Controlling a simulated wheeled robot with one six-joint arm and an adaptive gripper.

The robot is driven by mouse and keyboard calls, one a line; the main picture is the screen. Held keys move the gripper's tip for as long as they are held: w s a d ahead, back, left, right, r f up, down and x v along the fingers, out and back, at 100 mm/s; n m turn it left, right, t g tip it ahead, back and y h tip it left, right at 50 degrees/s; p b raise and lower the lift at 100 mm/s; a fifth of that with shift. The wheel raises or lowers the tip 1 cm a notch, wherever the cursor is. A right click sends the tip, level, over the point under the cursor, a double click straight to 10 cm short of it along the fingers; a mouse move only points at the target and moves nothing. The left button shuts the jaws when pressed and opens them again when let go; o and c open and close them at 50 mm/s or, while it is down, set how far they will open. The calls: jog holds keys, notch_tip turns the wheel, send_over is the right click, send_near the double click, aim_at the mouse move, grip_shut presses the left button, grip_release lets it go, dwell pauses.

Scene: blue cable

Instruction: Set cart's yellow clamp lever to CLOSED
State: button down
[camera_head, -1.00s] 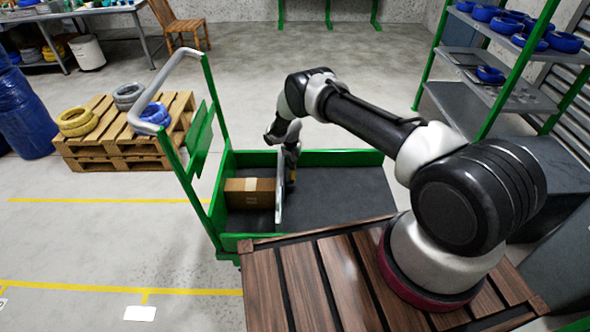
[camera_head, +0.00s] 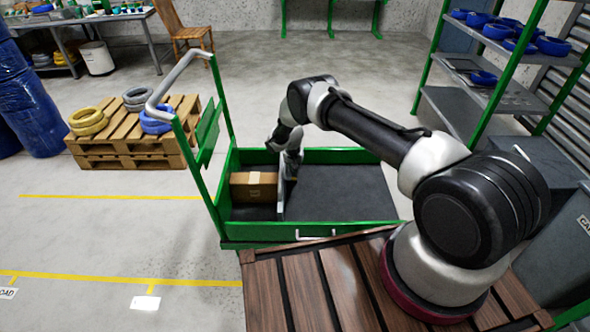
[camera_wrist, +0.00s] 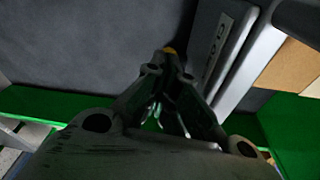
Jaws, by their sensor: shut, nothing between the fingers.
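The green cart (camera_head: 352,228) stands in front of my wooden deck. A light grey upright partition (camera_head: 281,200) crosses its bed, and in the wrist view the partition (camera_wrist: 243,68) carries a label with partly readable letters. A small yellow tip, likely the clamp lever (camera_wrist: 169,50), shows just beyond my fingertips in the wrist view. The rest of it is hidden, so its setting cannot be told. My gripper (camera_wrist: 167,70) is shut and empty, reaching down into the cart beside the partition's right side. Whether it touches the yellow part cannot be told.
A cardboard box (camera_head: 253,187) sits in the cart left of the partition. The cart's grey handle (camera_head: 172,82) rises at its left end. The bed right of my gripper is clear. Green shelving (camera_head: 500,80) stands at the right, and a pallet (camera_head: 130,145) at the left.

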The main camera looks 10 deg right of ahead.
jog(key=shift+s+a+f, duration=0.1)
jog(key=shift+s+f, duration=0.1)
jog(key=shift+s, duration=0.25)
dwell(0.4)
notch_tip(320, 180, up, 3)
jog(key=w+d, duration=0.2)
jog(key=w, duration=0.1)
jog(key=s+a+r, duration=0.3)
jog(key=s+r, duration=0.1)
jog(key=s, duration=0.5)
jog(key=shift+s, duration=0.15)
